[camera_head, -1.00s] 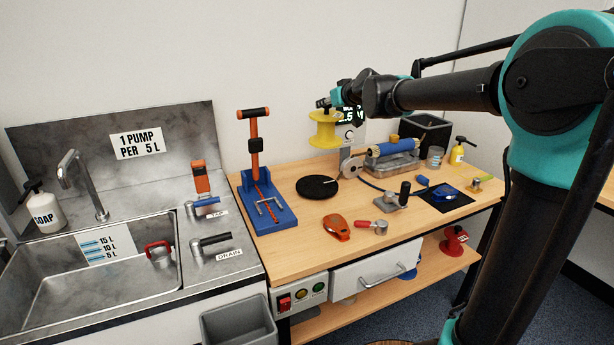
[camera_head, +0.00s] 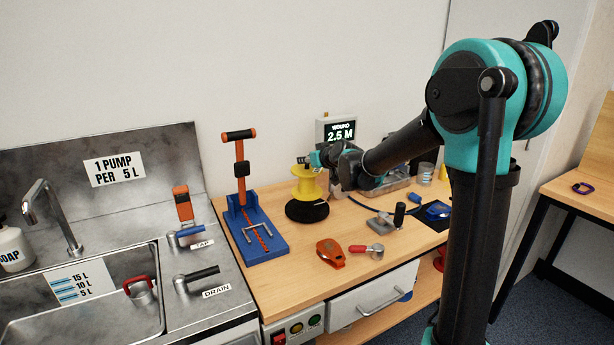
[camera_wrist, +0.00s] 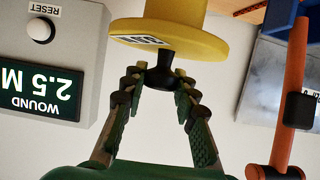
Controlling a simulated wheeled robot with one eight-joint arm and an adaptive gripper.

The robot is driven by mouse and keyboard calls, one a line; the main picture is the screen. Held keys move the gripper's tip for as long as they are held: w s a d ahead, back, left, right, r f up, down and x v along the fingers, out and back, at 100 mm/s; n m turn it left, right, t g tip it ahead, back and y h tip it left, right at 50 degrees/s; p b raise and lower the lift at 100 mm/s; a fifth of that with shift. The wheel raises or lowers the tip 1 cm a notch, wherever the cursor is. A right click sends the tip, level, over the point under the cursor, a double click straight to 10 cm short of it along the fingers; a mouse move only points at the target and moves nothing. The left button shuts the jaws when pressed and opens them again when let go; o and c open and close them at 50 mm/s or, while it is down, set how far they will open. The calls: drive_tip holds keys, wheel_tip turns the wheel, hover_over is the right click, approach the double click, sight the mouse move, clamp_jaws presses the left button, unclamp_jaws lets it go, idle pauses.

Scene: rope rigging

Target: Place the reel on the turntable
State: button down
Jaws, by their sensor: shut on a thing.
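The yellow reel (camera_head: 307,187) is upright directly over the black round turntable (camera_head: 307,212) on the wooden bench. It hides the turntable's middle, and I cannot tell whether it rests on it or hangs just above. My gripper (camera_head: 313,160) is at the reel's top. In the wrist view my gripper (camera_wrist: 160,82) is shut on the small black knob (camera_wrist: 165,68) on top of the reel. The reel's yellow flange (camera_wrist: 205,42), with a white label, shows beyond the fingertips there.
A display (camera_head: 341,132) behind the reel reads WOUND 2.5 M. A blue stand with an orange post (camera_head: 241,175) is to the left. An orange tool (camera_head: 331,252), a red-handled part (camera_head: 366,249) and a crank (camera_head: 390,217) lie in front and right. The sink is at far left.

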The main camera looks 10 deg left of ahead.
sight(308, 174)
drive_tip(key=shift+f, duration=3.05)
drive_tip(key=c, duration=1.2)
unclamp_jaws()
drive_tip(key=shift+s+d+r, duration=0.15)
drive_tip(key=shift+r, duration=0.05)
drive_tip(key=v, duration=1.2)
drive_tip(key=s+d+f+m+g+h, duration=0.1)
drive_tip(key=s+d+f, duration=0.3)
drive_tip(key=s+d+f+m+g+h, duration=0.1)
drive_tip(key=s+d+f, duration=0.2)
drive_tip(key=s+d, duration=0.1)
drive_tip(key=s+d+f+g+h, duration=0.1)
drive_tip(key=s+d+f, duration=0.3)
drive_tip(key=s, duration=0.2)
drive_tip(key=shift+f+m+g, duration=0.3)
drive_tip(key=shift+f+m, duration=0.05)
drive_tip(key=shift+m, duration=0.05)
drive_tip(key=s+d+f+m+g+h, duration=0.1)
drive_tip(key=s+d+f, duration=0.2)
drive_tip(key=s, duration=0.2)
drive_tip(key=s+d+f+m+g+h, duration=0.1)
drive_tip(key=s+d+f+h, duration=0.1)
drive_tip(key=s+d, duration=0.2)
drive_tip(key=s+d+f+m+g+h, duration=0.1)
drive_tip(key=s+d+f+m, duration=0.1)
drive_tip(key=s, duration=0.3)
drive_tip(key=shift+s+d+f, duration=0.15)
drive_tip(key=shift+d+f, duration=0.3)
drive_tip(key=shift+s+d+f, duration=0.2)
drive_tip(key=shift+d+f, duration=0.25)
